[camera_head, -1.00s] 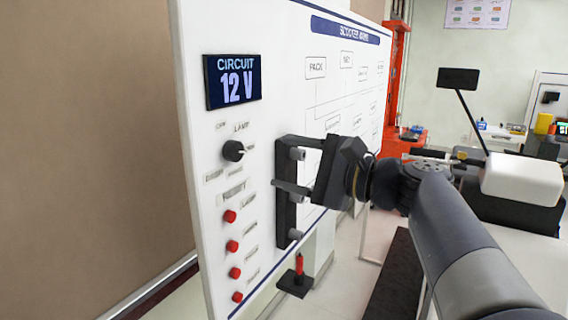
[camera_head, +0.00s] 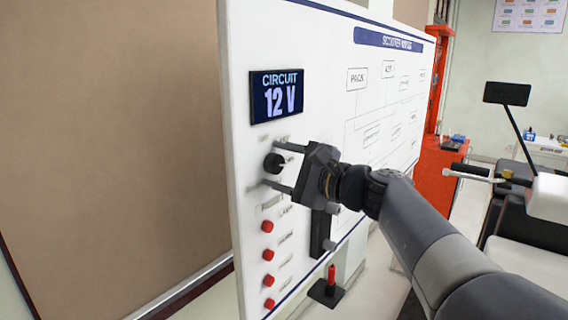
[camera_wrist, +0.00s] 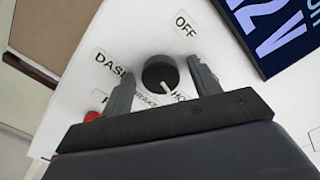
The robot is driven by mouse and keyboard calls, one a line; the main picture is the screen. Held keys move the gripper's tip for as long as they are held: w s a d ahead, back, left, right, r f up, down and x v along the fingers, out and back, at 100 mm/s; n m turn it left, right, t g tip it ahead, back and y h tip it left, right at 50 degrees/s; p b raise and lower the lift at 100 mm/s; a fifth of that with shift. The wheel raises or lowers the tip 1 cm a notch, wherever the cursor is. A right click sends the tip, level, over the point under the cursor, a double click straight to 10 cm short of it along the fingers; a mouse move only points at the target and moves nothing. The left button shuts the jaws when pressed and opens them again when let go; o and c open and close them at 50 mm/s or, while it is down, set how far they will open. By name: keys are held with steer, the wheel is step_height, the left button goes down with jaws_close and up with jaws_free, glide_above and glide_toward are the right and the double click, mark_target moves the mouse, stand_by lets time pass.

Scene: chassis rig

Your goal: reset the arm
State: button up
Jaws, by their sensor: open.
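My gripper (camera_head: 268,166) is open in front of the white panel, with its fingers reaching toward a black rotary knob (camera_head: 274,163). In the wrist view the knob (camera_wrist: 161,74) sits between the two open fingers (camera_wrist: 163,85), with a visible gap on each side. Labels around the knob include OFF, DASH and one starting with HO. The knob's white mark points down and right in the wrist view, toward the HO label. My arm (camera_head: 420,235) comes in from the lower right.
The white panel (camera_head: 330,100) bears a display (camera_head: 277,96) reading CIRCUIT 12 V and several red buttons (camera_head: 268,254). A black bar with grey pegs (camera_head: 321,235) is partly behind my gripper. A red-handled item (camera_head: 331,276) stands below. A scooter (camera_head: 530,200) is at right.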

steer(key=shift+d, duration=0.1)
stand_by(0.3)
steer(key=b+v, duration=0.3)
steer(key=v, duration=0.8)
steer(key=p+x, duration=0.3)
steer(key=x, duration=0.8)
steer(key=shift+n+b, duration=0.4)
steer(key=shift+n, duration=0.7)
steer(key=n, duration=0.9)
steer(key=b+v, duration=0.2)
steer(key=v, duration=0.7)
steer(key=shift+n, duration=0.3)
steer(key=shift+s+f, duration=0.1)
